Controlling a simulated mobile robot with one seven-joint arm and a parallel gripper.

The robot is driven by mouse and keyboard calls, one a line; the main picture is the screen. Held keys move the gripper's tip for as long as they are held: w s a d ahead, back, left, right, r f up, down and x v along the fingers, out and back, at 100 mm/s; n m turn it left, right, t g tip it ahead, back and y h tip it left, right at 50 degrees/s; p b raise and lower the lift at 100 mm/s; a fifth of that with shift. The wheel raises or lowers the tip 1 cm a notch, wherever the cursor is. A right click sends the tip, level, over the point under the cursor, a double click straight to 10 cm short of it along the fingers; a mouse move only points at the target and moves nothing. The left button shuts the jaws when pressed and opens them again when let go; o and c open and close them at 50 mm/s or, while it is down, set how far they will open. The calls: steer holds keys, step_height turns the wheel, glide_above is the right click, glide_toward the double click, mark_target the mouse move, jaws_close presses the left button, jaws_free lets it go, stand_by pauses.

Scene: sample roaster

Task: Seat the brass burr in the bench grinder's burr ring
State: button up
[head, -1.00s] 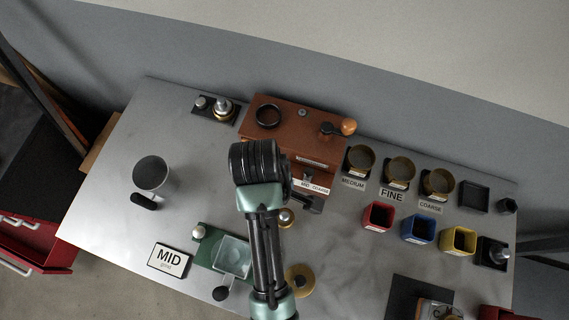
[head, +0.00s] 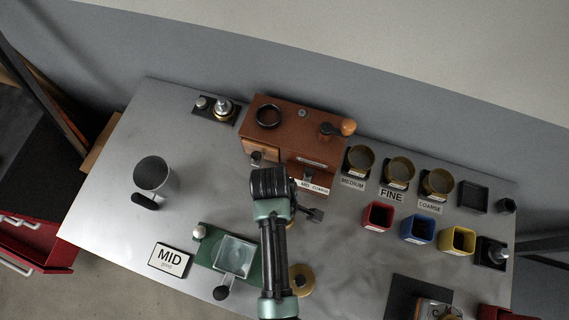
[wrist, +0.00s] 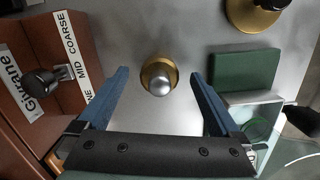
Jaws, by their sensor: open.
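The brass burr (wrist: 158,74), a small brass disc with a rounded silver knob, stands on the grey bench top in the wrist view. My gripper (wrist: 160,77) is open above it, a blue finger on either side; neither visibly touches it. In the head view my arm hides the burr and the fingertips. The bench grinder (head: 292,139) is a brown box at the back of the bench. A dark ring (head: 268,115), apparently the burr ring, sits on its top left and looks empty. The grinder also shows at the left of the wrist view (wrist: 25,128).
A green scale (head: 210,250) with a clear tray and a brass disc with a black knob (head: 301,281) stand near my arm. Labelled brass cups (head: 401,170) and coloured bins (head: 418,229) stand at the right. A grey cup (head: 153,174) stands at the left.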

jaws_close()
stand_by(0.4)
steer(key=shift+r, duration=0.15)
